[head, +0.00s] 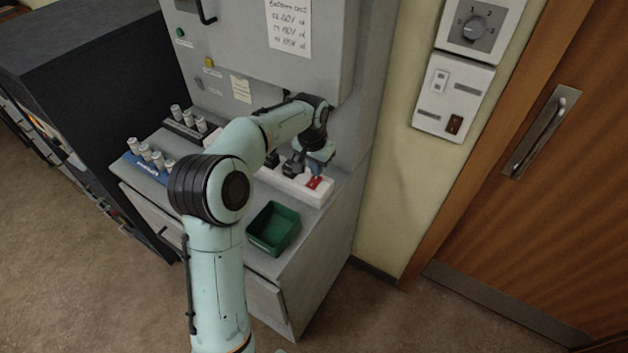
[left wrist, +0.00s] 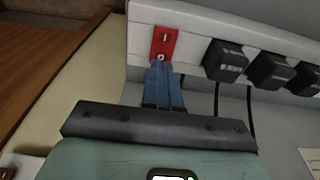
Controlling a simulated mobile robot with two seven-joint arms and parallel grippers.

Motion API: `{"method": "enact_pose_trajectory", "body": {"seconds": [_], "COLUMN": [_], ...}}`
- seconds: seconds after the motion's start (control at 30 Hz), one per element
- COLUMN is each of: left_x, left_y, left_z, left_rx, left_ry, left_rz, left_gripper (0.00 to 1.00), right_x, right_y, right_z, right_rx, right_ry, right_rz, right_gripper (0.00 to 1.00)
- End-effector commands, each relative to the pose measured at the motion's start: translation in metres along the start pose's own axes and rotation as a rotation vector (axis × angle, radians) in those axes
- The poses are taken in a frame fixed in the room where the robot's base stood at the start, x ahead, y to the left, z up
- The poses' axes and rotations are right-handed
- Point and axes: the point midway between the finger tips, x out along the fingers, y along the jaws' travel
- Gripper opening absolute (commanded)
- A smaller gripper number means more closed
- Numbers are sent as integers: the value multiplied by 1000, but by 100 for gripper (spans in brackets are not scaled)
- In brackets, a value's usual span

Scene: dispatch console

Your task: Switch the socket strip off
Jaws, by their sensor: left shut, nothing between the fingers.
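The white socket strip (head: 294,186) lies along the right part of the console's ledge, with black plugs in it. Its red rocker switch (head: 314,183) is at the strip's right end. In the left wrist view the red switch (left wrist: 164,43) is at the end of the strip (left wrist: 190,38), beside a row of black plugs (left wrist: 225,60). My left gripper (head: 317,172) is shut and empty. Its blue fingertips (left wrist: 161,66) are at the lower edge of the switch; I cannot tell whether they touch it. My right gripper is not in view.
A green bin (head: 273,228) stands on the ledge in front of the strip. Several small canisters (head: 151,155) stand at the ledge's left. A wall panel with another switch (head: 454,124) and a wooden door (head: 530,180) are to the right.

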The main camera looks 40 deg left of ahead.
Motion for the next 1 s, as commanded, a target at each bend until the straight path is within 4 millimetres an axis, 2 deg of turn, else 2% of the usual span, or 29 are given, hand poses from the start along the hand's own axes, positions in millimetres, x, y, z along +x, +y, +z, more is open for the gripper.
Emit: {"method": "enact_pose_trajectory", "body": {"seconds": [1.0], "left_x": [10], "left_y": [0], "left_z": [2], "left_rx": [0], "left_ry": [-1], "left_rz": [0], "left_gripper": [0], "right_x": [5], "right_y": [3], "right_z": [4], "right_rx": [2], "right_ry": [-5], "right_rz": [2], "right_gripper": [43]}}
